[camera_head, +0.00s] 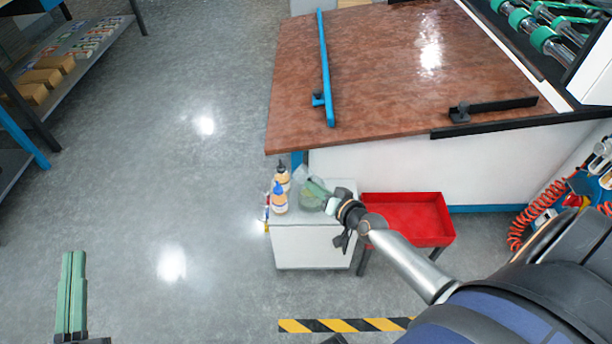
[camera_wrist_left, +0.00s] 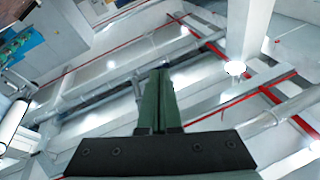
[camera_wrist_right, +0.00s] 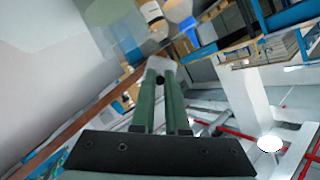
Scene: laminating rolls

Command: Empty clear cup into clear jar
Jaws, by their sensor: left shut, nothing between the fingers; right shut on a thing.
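My right gripper (camera_head: 312,184) is above the small white cabinet, its fingers pointing to the upper left. It is shut on a see-through thing, apparently the clear cup (camera_head: 299,174), which looks tilted at the fingertips. The clear jar (camera_head: 309,203) seems to stand on the cabinet top just below the fingers, partly covered by them. In the right wrist view, a pale see-through piece (camera_wrist_right: 159,63) sits between the fingertips. The contents of cup and jar cannot be made out. My left gripper (camera_head: 73,254) is shut and empty, far left over the floor; it also shows in the left wrist view (camera_wrist_left: 159,74).
Two bottles, one with an orange label (camera_head: 283,172) and one with a blue cap (camera_head: 279,198), stand at the left of the white cabinet (camera_head: 313,250). A red tray (camera_head: 411,220) is to its right. A brown tabletop (camera_head: 385,75) overhangs behind. Floor at left is clear.

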